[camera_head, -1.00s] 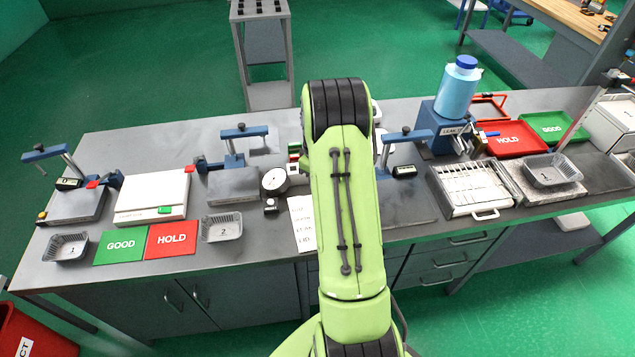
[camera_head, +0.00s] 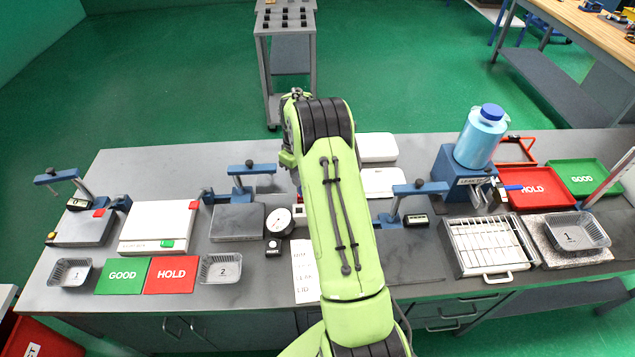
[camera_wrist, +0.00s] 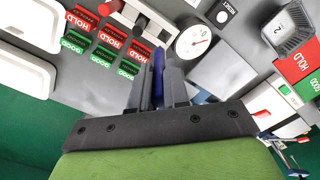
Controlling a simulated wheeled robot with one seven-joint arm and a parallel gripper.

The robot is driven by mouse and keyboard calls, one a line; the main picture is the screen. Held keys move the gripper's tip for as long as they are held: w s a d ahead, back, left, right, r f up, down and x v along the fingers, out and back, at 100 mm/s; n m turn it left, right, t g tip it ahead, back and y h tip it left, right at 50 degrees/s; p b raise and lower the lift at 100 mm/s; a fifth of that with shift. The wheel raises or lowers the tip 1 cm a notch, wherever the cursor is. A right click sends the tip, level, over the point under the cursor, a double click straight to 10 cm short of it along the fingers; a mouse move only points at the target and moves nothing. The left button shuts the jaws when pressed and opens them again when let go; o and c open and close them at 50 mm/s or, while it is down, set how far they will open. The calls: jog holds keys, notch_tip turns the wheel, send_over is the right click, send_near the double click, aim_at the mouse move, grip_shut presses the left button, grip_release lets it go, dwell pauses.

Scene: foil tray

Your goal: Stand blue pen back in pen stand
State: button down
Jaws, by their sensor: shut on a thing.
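The blue pen (camera_wrist: 158,66) shows as a dark blue sliver between the two grey fingers of my gripper (camera_wrist: 157,74) in the wrist view. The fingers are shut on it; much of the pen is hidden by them. A pale block with a dark top (camera_wrist: 150,14) lies beyond the fingertips, beside the dial gauge; I cannot tell if it is the pen stand. In the head view my arm hides the gripper and pen.
A round dial gauge (camera_wrist: 194,42) stands right of the fingertips in the wrist view. Several red HOLD and green GOOD tags (camera_wrist: 112,38) lie left. In the head view, a blue bottle (camera_head: 481,138) and drawer-like tray (camera_head: 487,245) stand right of my arm.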

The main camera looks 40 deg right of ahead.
notch_tip(320, 180, down, 10)
jog(key=a+b, duration=0.1)
jog(key=b, duration=0.6)
dwell(0.4)
jog(key=shift+w+f+b, duration=0.1)
jog(key=shift+f+b, duration=0.45)
jog(key=shift+f, duration=0.05)
dwell(0.4)
jog(key=c, duration=1)
grip_release()
jog(key=shift+c, duration=0.2)
jog(key=shift+r, duration=0.15)
jog(key=shift+r+p, duration=1.8)
jog(key=shift+r, duration=1.15)
